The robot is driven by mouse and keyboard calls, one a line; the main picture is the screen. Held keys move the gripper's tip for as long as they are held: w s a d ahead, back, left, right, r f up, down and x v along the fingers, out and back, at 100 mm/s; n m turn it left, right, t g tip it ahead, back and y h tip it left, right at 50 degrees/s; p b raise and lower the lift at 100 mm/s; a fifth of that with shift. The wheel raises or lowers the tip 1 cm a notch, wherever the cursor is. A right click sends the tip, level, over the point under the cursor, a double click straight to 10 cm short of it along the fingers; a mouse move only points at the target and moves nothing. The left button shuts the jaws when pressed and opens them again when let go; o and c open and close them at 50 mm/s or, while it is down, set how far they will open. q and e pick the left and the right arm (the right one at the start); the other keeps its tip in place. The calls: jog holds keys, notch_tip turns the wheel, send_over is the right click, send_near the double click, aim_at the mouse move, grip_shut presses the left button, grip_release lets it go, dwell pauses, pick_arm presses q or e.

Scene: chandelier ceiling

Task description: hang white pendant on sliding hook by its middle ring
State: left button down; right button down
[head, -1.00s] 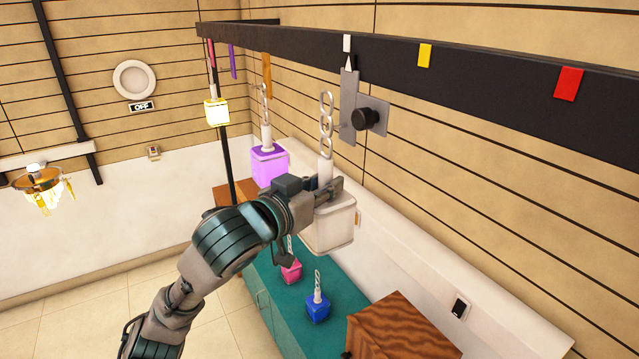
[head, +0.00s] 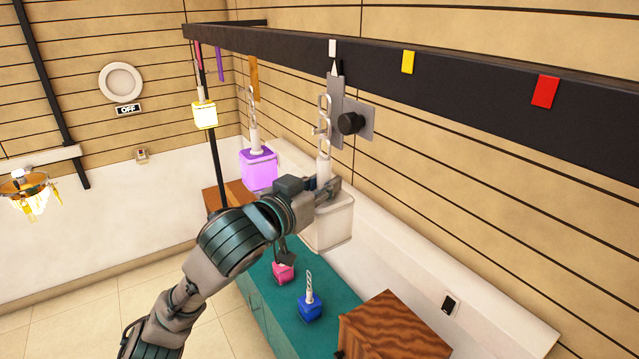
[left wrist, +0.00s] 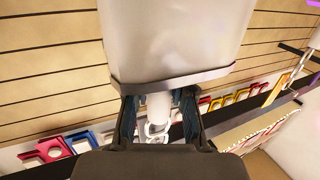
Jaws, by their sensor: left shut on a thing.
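The white pendant (head: 330,222) hangs upright in my left gripper (head: 328,187), which is shut on its neck just above the block. Its chain of rings (head: 323,125) stands up above the fingers. The sliding hook, a grey plate (head: 337,110) with a black knob (head: 350,123), sits on the rail below a white marker. The rings overlap the hook's left side, with the middle ring at about peg height. I cannot tell whether the peg is through it. The left wrist view shows the pendant's block (left wrist: 175,40) and its neck between the fingers (left wrist: 160,108). My right gripper is not in view.
The black rail (head: 440,75) carries coloured markers. A lit yellow pendant (head: 204,115) and a purple pendant (head: 259,168) hang farther left. Pink (head: 283,273) and blue (head: 310,308) pendants stand on the teal cabinet (head: 340,290). A wooden box (head: 395,325) stands at its near end.

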pick_arm(q)
jog(key=shift+f, duration=0.15)
dwell(0.3)
jog(key=shift+f+b, duration=0.3)
jog(key=shift+f, duration=0.2)
dwell(0.4)
jog(key=shift+c, duration=1.3)
grip_release()
jog(key=shift+d+f, duration=0.1)
jog(key=s+a, duration=0.4)
jog(key=a, duration=0.2)
jog(key=shift+a, duration=0.2)
